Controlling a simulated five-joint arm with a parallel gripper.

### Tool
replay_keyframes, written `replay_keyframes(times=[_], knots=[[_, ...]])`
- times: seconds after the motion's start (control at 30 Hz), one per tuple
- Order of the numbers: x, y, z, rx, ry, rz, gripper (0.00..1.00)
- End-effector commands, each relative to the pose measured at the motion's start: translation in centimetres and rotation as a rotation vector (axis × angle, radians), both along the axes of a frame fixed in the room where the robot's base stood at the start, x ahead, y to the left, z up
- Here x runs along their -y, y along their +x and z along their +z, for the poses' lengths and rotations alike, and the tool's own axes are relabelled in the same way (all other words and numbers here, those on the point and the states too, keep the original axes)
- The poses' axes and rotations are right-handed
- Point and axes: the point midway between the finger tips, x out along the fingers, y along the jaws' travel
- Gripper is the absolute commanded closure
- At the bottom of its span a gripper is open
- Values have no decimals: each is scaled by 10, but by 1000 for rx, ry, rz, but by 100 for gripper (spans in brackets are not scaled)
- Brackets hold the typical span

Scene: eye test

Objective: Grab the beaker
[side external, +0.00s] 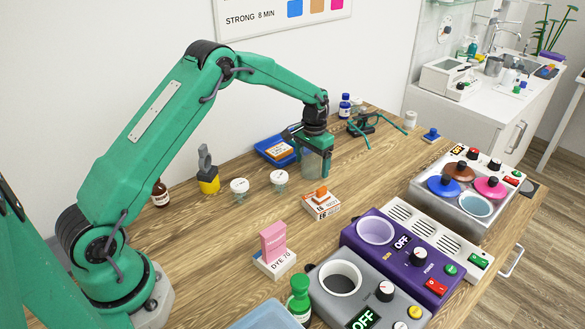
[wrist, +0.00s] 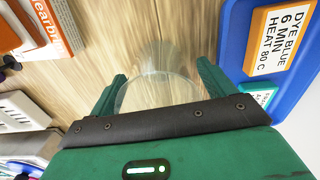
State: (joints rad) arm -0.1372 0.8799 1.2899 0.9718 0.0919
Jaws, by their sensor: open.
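The beaker (side external: 312,166) is clear glass and stands on the wooden table under my gripper (side external: 314,160) in the side view. In the wrist view the beaker (wrist: 157,92) shows as a pale round rim between the two green fingers of my gripper (wrist: 160,80). The fingers are apart, one on each side of the beaker. I cannot tell whether either finger touches the glass. The dark bar of the gripper hides the near part of the beaker in the wrist view.
A blue tray (side external: 262,150) with labelled packs lies close behind the beaker. A box with an orange top (side external: 321,203) lies in front. Two white-lidded jars (side external: 279,178) stand to the left. Heater units (side external: 380,240) fill the front right.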

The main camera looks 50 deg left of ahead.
Motion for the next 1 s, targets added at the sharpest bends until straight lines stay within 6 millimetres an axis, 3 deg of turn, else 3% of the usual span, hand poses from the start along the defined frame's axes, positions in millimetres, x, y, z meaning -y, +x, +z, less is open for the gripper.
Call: replay_keyframes(times=[0.1, 0.3, 0.33, 0.73, 1.0], knots=[[0, 0, 0, 0, 0, 0, 20], [0, 0, 0, 0, 0, 0, 59], [0, 0, 0, 0, 0, 0, 61], [0, 0, 5, 1, 0, 0, 61], [0, 1, 32, 4, 0, 0, 61]])
